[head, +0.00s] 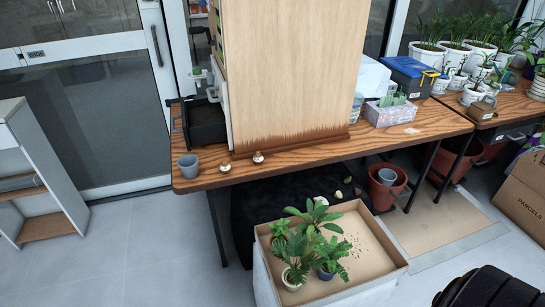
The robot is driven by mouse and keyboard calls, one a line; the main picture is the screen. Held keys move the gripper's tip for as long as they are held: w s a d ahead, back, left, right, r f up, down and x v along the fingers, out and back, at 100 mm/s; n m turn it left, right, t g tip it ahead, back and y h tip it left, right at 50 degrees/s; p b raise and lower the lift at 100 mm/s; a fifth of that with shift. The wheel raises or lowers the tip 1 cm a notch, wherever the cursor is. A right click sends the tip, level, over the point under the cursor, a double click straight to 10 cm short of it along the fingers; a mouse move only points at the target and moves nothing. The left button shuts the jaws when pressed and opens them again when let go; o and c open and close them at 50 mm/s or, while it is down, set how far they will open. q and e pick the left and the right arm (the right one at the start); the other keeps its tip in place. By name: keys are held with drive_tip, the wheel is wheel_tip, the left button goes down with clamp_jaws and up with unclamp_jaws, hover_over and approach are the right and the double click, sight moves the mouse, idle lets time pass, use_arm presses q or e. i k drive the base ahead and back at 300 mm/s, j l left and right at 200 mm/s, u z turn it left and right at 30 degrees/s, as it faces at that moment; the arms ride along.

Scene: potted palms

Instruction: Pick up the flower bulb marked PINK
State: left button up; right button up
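Two small bulb-like things lie on the wooden table near its front edge: a left bulb (225,167) and a right bulb (258,157). Both look brown and white and sit just in front of a tall wooden board. They are too small for me to read any marking, so I cannot tell which one is marked PINK. Neither of my grippers shows in the head view.
A grey cup (188,166) stands left of the bulbs. The tall wooden board (290,75) blocks the table behind them. A cardboard box (379,233) with potted palms stands below the table front. A tissue box (390,112) is farther right.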

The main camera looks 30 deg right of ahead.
sight(258, 158)
drive_tip(key=i+j+z, duration=0.2)
drive_tip(key=z, duration=0.15)
drive_tip(key=i+j+z, duration=0.2)
drive_tip(key=j+z, duration=0.2)
drive_tip(key=i+j+z, duration=0.1)
drive_tip(key=j+z, duration=0.6)
drive_tip(key=j, duration=0.15)
drive_tip(key=i, duration=0.05)
